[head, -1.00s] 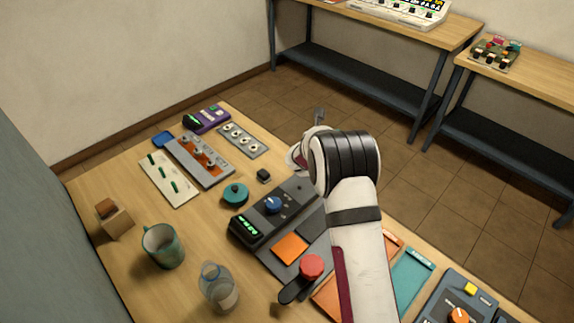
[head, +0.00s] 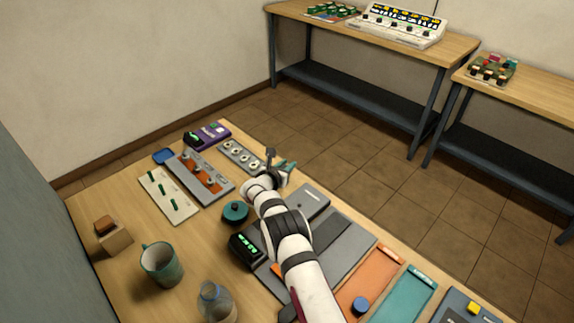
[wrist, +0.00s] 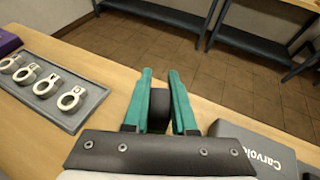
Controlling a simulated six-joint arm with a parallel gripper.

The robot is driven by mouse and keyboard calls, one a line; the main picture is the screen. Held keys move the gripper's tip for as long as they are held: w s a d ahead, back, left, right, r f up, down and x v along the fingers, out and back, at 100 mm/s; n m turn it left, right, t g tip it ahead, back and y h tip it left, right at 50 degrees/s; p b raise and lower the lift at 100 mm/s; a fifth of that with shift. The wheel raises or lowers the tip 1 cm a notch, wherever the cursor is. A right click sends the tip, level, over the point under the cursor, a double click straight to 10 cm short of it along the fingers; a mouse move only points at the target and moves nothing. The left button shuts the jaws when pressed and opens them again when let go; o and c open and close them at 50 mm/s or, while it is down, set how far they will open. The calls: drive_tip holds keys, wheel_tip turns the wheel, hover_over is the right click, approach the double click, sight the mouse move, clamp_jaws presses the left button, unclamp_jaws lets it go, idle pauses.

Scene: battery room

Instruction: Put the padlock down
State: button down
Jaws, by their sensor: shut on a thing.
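The padlock (wrist: 158,110) shows in the wrist view as a small dark block between the two green fingers. My gripper (wrist: 160,75) is shut on it. In the head view my gripper (head: 284,166) is over the far edge of the wooden table, just right of the grey panel of white rings. From these frames I cannot tell whether the padlock touches the tabletop.
The grey panel of white rings (wrist: 50,88) lies left of my gripper, and a grey box (wrist: 255,150) lies close at right. A teal round knob (head: 235,211), a mug (head: 162,264) and a glass bottle (head: 216,302) stand nearer. Bare wood lies ahead, then the table's far edge.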

drive_tip(key=c, duration=0.7)
unclamp_jaws()
drive_tip(key=shift+f, duration=0.1)
